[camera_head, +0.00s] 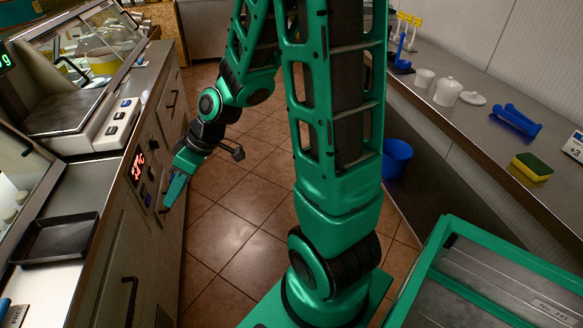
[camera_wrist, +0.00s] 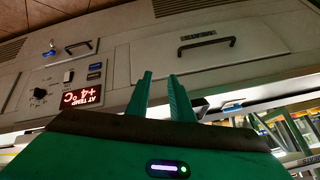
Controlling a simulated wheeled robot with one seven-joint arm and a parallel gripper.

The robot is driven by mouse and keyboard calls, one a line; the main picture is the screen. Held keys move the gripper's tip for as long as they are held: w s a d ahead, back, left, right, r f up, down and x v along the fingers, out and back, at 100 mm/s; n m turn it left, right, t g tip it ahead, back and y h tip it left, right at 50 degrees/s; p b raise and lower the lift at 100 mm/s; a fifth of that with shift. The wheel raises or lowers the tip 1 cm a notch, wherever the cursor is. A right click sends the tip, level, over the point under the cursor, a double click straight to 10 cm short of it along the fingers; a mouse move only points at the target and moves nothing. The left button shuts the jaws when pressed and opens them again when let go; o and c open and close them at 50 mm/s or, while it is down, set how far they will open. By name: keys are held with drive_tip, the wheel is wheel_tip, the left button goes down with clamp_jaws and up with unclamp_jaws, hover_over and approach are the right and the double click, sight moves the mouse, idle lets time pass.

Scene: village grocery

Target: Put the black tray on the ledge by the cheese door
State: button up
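The black tray (camera_head: 55,238) lies flat and empty on the narrow steel ledge (camera_head: 98,228) at the left, in front of a glass display case. My gripper (camera_head: 172,200) hangs beside the counter front near the red display, away from the tray. In the wrist view its two green fingers (camera_wrist: 160,76) are apart with nothing visible between them. I cannot make out the tray in the wrist view.
A weighing scale (camera_head: 75,107) stands on the left counter, beyond the tray. Bar handles (camera_head: 130,300) stick out from the counter front. The right counter holds white pots (camera_head: 447,91), a blue tool (camera_head: 516,120) and a sponge (camera_head: 532,167). A blue bucket (camera_head: 396,158) is below. Tiled floor (camera_head: 225,225) lies between.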

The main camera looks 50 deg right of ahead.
drive_tip(key=s+d+r+m+g+h, duration=0.2)
drive_tip(key=s+d+r+m, duration=0.2)
drive_tip(key=s+d, duration=0.5)
drive_tip(key=s+d+r+m+g+h, duration=0.1)
drive_tip(key=s+d+r+m+h, duration=0.2)
drive_tip(key=s+d+m, duration=0.5)
drive_tip(key=s+d+r, duration=0.1)
drive_tip(key=s, duration=0.5)
drive_tip(key=shift+s+d+r+m+g, duration=0.15)
drive_tip(key=shift+s+m+g, duration=0.05)
drive_tip(key=shift+m+g, duration=0.2)
drive_tip(key=shift+w+f+h, duration=0.25)
drive_tip(key=shift+w+h, duration=0.05)
drive_tip(key=shift+w, duration=0.35)
